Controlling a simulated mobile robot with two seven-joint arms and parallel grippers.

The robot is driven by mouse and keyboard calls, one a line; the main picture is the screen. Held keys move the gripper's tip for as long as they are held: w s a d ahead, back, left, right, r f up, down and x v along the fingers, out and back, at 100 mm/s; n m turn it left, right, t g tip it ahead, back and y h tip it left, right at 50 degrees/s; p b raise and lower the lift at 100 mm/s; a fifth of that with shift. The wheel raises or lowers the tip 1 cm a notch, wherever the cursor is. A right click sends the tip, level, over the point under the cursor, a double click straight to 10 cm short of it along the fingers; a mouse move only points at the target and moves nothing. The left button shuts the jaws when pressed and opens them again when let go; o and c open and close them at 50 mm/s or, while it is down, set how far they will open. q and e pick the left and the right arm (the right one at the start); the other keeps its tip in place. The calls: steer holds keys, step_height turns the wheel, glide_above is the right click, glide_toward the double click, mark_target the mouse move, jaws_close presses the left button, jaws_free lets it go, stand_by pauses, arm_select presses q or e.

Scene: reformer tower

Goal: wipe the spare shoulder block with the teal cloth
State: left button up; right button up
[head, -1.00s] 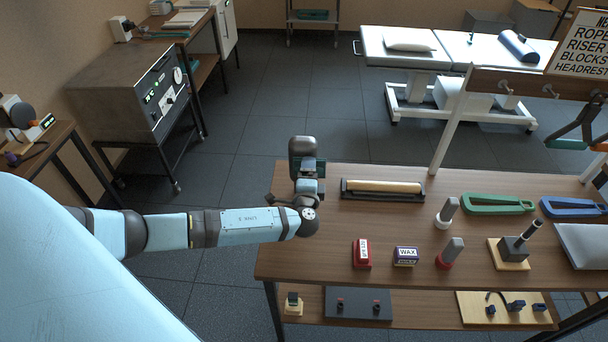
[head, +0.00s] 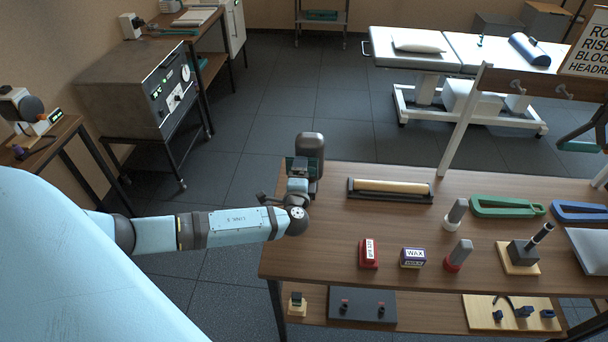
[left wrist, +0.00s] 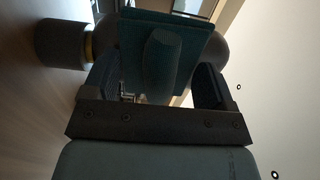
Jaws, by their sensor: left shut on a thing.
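My left gripper (head: 299,168) is over the far left corner of the wooden bench and is mostly hidden behind its own wrist in the head view. In the left wrist view its two dark fingers (left wrist: 158,88) are closed on the teal cloth (left wrist: 190,38), a flat dark teal piece with a rounded ribbed part in front. I cannot tell which thing is the spare shoulder block. My right gripper is not in view.
On the bench (head: 320,220) are a roller in a dark tray (head: 389,190), a red box (head: 368,253), a wax box (head: 413,257), and green (head: 507,206) and blue (head: 577,211) loops. A white post (head: 460,125) rises behind.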

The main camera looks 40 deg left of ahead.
arm_select(q)
steer(key=shift+w+d+b, duration=0.3)
steer(key=shift+w+d, duration=0.25)
steer(key=shift+d, duration=0.3)
steer(key=shift+w+d+b, duration=0.3)
steer(key=shift+w+d, duration=0.25)
steer(key=shift+d, duration=0.3)
steer(key=shift+p+v, duration=0.55)
steer(key=shift+v, duration=2.05)
steer(key=shift+s+d, duration=0.2)
steer(key=shift+s, duration=0.2)
steer(key=v, duration=0.3)
